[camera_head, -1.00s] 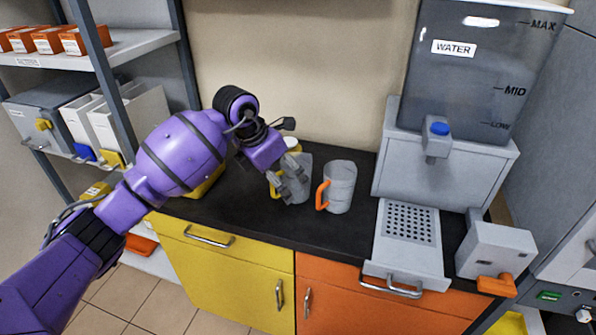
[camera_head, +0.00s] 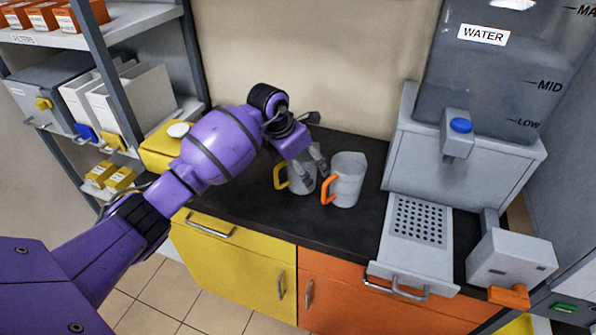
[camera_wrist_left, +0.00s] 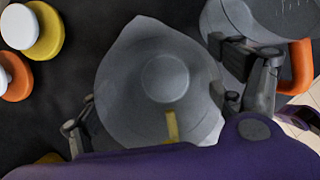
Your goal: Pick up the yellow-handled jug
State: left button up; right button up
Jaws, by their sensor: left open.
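The yellow-handled jug (camera_head: 302,184) stands upright on the dark counter, a grey translucent jug with its yellow handle (camera_head: 280,177) on the left. My left gripper (camera_head: 309,168) is open above it and partly hides its rim. In the left wrist view, I look down into the jug (camera_wrist_left: 160,75), which lies between the spread fingers of the gripper (camera_wrist_left: 163,105). I cannot tell whether a finger touches it. My right gripper is not in view.
The orange-handled jug (camera_head: 348,178) stands close on the right, and one left finger lies near it in the wrist view. Farther right are the drip tray (camera_head: 418,222) and the water dispenser (camera_head: 465,140). A yellow container (camera_head: 160,152) stands at the counter's left end.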

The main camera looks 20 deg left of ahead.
pick_arm(q)
jog(key=shift+d+f, duration=0.1)
jog(key=shift+f, duration=0.3)
jog(key=shift+c, duration=0.5)
jog(key=c, duration=1.2)
jog(key=shift+o, duration=0.2)
jog(key=shift+w+r, duration=0.1)
jog(key=shift+r, duration=0.05)
